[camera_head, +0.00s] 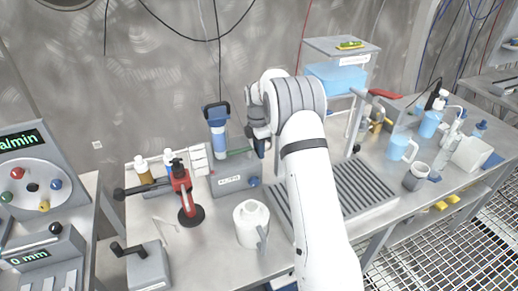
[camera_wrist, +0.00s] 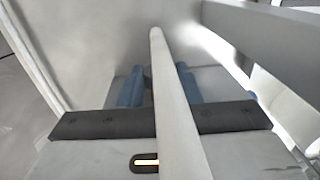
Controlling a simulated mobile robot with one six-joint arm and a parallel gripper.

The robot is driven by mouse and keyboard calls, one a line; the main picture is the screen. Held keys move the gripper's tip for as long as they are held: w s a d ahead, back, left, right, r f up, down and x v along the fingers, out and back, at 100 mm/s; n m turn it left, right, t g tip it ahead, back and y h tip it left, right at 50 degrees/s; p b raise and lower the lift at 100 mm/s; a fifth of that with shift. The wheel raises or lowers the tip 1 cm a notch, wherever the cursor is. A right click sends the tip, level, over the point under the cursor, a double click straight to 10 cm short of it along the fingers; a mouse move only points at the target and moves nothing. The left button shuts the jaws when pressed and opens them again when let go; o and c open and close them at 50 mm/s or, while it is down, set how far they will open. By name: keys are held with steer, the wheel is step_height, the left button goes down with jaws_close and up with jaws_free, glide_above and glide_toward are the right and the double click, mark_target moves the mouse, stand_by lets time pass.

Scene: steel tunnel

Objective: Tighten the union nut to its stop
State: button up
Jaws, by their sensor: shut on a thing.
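My gripper (camera_head: 262,147) is beside the blue-capped filter housing (camera_head: 217,130), at the end of a thin green line (camera_head: 240,151). In the wrist view its two blue fingers (camera_wrist: 160,72) are close together. They are shut on a small dark part, which I take to be the union nut; a pale rod (camera_wrist: 170,90) in front hides most of it. I cannot tell how far the nut is turned. A grey box with a blue knob (camera_head: 254,181) stands below my gripper.
A red-and-black hand tool on a stand (camera_head: 186,195) and a white jug (camera_head: 251,222) stand near my arm. Bottles and mugs crowd the right end.

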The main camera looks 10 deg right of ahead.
steer(key=c, duration=0.3)
steer(key=shift+r+g+p, duration=0.25)
steer(key=shift+g+p, duration=0.05)
steer(key=shift+p, duration=0.55)
steer(key=shift+w+f+g+p, duration=0.15)
steer(key=shift+g+p, duration=0.35)
steer(key=shift+p, duration=0.35)
steer(key=shift+f, duration=0.1)
steer(key=o, duration=0.9)
steer(key=shift+o, duration=0.2)
steer(key=v, duration=0.7)
steer(key=shift+r+b, duration=0.35)
steer(key=shift+r, duration=0.1)
steer(key=shift+a, duration=0.15)
